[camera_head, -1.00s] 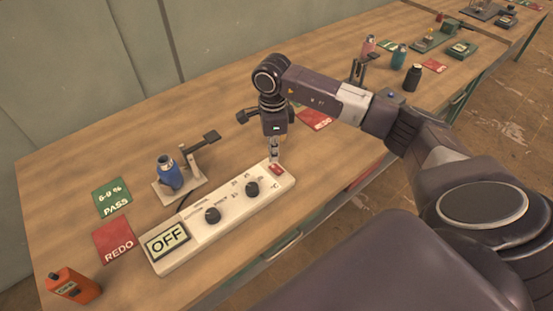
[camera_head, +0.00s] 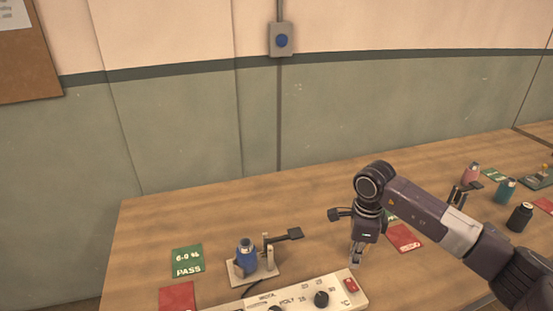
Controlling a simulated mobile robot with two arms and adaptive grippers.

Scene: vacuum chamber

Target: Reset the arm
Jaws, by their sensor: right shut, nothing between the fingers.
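My right arm reaches in from the lower right over the bench. Its gripper (camera_head: 355,260) points down, shut and empty, just above the red switch (camera_head: 351,285) at the right end of the white control panel (camera_head: 290,297). I cannot tell whether the fingertips touch the panel. The panel has dark knobs, and its lower left part is cut off by the frame edge. My left gripper is out of view.
A blue bottle (camera_head: 246,257) stands in a holder left of the gripper. A green PASS card (camera_head: 187,261) and red cards (camera_head: 177,298) lie on the wooden bench (camera_head: 150,225). Several bottles stand at right.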

